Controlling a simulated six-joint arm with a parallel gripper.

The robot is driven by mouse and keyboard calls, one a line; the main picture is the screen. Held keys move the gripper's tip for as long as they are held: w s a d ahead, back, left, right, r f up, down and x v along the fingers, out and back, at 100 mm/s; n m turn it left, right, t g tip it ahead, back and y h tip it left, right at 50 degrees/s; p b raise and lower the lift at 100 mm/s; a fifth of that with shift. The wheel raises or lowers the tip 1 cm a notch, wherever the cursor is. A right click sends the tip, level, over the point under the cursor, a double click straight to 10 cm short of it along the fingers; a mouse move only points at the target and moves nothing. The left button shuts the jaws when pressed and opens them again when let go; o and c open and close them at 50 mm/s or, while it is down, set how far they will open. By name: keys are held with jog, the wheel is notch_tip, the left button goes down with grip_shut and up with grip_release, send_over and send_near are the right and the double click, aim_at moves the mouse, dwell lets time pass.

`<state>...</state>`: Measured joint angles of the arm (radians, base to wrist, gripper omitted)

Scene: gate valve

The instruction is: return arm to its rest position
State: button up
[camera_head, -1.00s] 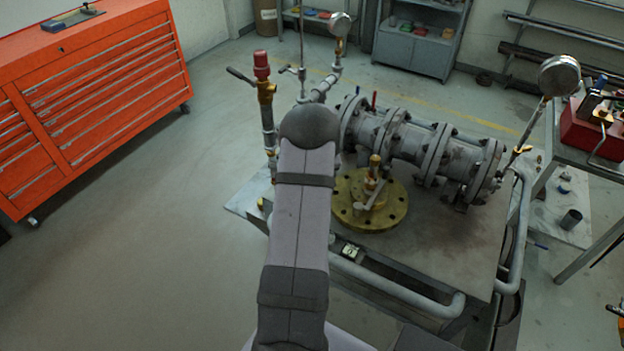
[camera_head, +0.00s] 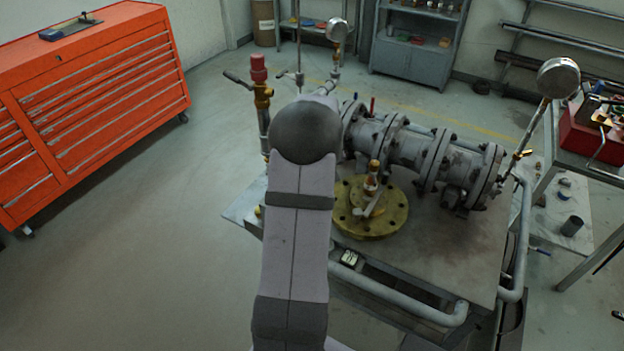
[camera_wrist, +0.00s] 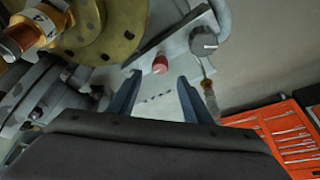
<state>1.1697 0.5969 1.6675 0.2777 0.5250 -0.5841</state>
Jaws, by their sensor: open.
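My gripper (camera_wrist: 158,100) shows in the wrist view with two dark blue fingers spread apart and nothing between them. In the head view my arm rises in the middle and hides the gripper. The brass flange (camera_head: 370,208) with its valve fitting (camera_head: 371,180) lies on the cart top, to the right of my arm. The flange also shows at the upper left of the wrist view (camera_wrist: 122,38), apart from my fingers. The grey flanged pipe (camera_head: 408,142) lies behind it on the cart. In the wrist view a red knob (camera_wrist: 160,64) and a dark round knob (camera_wrist: 203,41) appear beyond the fingertips.
The cart (camera_head: 455,255) has a bent tube handle (camera_head: 400,299) along its front. A pipe with a red cap (camera_head: 259,70) and pressure gauges (camera_head: 558,77) stand up around it. An orange tool chest (camera_head: 95,100) is at left. Open floor (camera_head: 160,240) lies between chest and cart.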

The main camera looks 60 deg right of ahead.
dwell(0.4)
jog(key=w+a+r+n+y, duration=0.1)
jog(key=w+a, duration=0.2)
jog(key=a, duration=0.6)
jog(key=w+a+n+y, duration=0.1)
jog(key=w+a+n, duration=0.15)
jog(key=a, duration=0.65)
jog(key=w+a+r+n+y, duration=0.1)
jog(key=w+a, duration=0.3)
jog(key=a, duration=0.4)
jog(key=s+a+n+g, duration=0.1)
jog(key=s+a+n, duration=0.1)
jog(key=s+a, duration=0.4)
jog(key=s+a+n+g, duration=0.2)
jog(key=s+a, duration=0.4)
jog(key=a, duration=1)
jog(key=shift+a+f+n, duration=0.2)
jog(key=shift+f+n, duration=0.05)
jog(key=shift+n, duration=0.1)
jog(key=shift+w, duration=0.1)
